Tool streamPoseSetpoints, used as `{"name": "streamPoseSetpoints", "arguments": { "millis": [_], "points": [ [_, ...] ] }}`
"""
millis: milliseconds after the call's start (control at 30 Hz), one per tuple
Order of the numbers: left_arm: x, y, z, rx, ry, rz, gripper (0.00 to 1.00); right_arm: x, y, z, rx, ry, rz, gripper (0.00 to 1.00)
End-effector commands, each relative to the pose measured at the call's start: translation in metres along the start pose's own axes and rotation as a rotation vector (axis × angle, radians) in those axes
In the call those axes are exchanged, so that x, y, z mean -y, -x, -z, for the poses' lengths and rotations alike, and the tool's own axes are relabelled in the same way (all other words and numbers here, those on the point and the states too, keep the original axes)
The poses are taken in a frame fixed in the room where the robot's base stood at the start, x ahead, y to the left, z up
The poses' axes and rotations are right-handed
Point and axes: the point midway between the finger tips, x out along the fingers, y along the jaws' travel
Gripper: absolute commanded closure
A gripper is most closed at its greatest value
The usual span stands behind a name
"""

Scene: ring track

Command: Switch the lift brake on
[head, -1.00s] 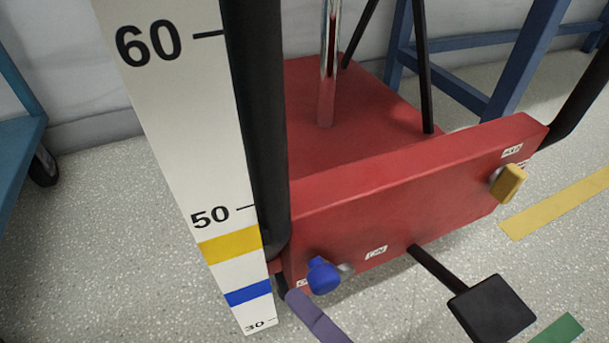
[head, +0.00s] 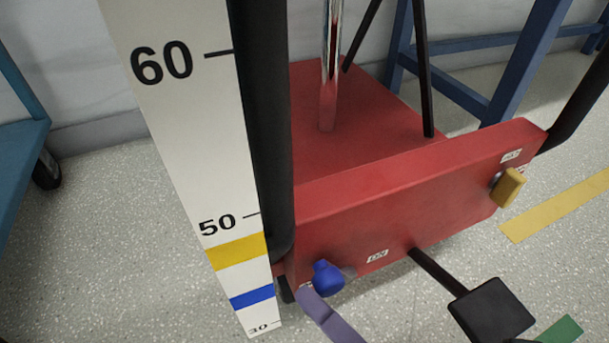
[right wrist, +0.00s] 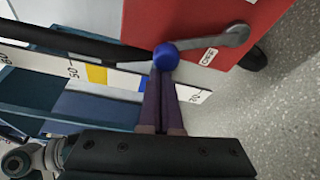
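The red lift base (head: 400,205) fills the middle of the head view. A lever with a blue knob (head: 328,278) sits at its lower left. In the right wrist view the blue knob (right wrist: 166,57) ends a grey lever arm (right wrist: 222,39), beside a label (right wrist: 209,56) that appears to read OFF. In the wrist view the fingers (right wrist: 162,84) are together, with tips at or behind the knob; contact is unclear. My left gripper is out of view.
A white height scale (head: 185,130) and black post (head: 262,130) stand left of the lever. A yellow knob (head: 509,187) is on the base's right, and a black pedal (head: 492,309) sticks out in front.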

Motion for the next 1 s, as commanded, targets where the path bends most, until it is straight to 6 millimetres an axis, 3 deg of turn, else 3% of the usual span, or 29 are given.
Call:
{"name": "streamPoseSetpoints", "arguments": {
  "millis": [367, 1000],
  "points": [
    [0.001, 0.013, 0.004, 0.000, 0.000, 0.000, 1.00, -0.008, 0.005, -0.015, 0.001, 0.003, 0.000, 1.00],
    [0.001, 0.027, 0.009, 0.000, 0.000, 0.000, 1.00, -0.004, 0.023, -0.066, 0.001, 0.003, 0.000, 1.00]
  ]
}}
